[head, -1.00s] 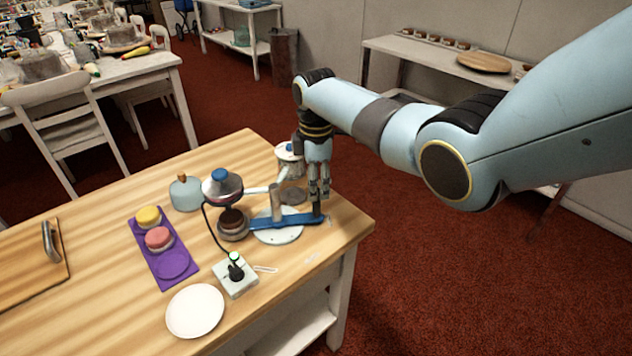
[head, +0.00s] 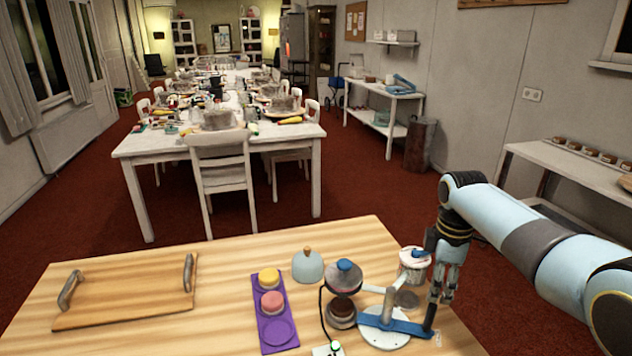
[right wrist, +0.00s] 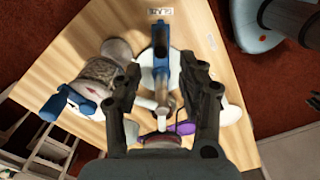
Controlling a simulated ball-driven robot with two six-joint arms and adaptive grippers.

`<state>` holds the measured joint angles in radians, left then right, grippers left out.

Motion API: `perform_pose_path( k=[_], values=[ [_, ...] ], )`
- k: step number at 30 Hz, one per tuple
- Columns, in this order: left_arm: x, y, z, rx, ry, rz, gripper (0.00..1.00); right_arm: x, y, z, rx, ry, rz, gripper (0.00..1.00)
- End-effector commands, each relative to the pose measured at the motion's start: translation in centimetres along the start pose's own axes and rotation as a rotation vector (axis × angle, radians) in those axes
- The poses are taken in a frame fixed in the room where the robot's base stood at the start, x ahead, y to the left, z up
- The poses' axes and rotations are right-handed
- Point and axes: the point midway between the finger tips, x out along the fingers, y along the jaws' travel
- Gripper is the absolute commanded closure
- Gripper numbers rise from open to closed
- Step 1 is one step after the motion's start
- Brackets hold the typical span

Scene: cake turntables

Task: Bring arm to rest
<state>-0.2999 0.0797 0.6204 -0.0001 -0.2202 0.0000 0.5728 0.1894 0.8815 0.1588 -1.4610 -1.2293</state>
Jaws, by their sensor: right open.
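My right gripper (head: 440,292) is open and points down beside the far end of a blue bar (head: 400,326), near the right side of the wooden table. In the right wrist view my open fingers (right wrist: 160,82) stand on either side of the blue bar (right wrist: 160,40), with nothing held between them. The bar lies across a white round base (head: 384,340) with an upright post. My left gripper is not in view.
A purple tray (head: 279,335) holds a yellow and a pink cake. A pale blue dome (head: 308,267), a white-and-grey pot (head: 414,263) and a handled wooden board (head: 125,292) are on the table. A white socket box (head: 328,349) is at the front.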

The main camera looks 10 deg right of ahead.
Motion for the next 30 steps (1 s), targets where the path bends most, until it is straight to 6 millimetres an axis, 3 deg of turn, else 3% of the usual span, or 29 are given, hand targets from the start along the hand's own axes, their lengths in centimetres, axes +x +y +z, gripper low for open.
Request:
perform_pose_path(
  k=[5,11,15,18,30],
  values=[
    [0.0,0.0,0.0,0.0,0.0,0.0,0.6,1.3,-3.0,0.6,0.097,-0.007,0.035,0.6],
    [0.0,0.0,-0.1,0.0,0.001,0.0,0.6,1.4,-11.3,2.1,0.366,0.018,0.13,0.6],
    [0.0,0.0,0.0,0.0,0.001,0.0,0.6,-0.8,-17.5,3.3,0.56,0.066,0.184,0.6],
    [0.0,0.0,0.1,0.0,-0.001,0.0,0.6,-2.6,-20.7,4.0,0.664,0.098,0.205,0.6],
    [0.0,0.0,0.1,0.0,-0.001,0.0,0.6,-9.0,-28.6,6.0,0.935,0.199,0.245,0.6]
  ],
)
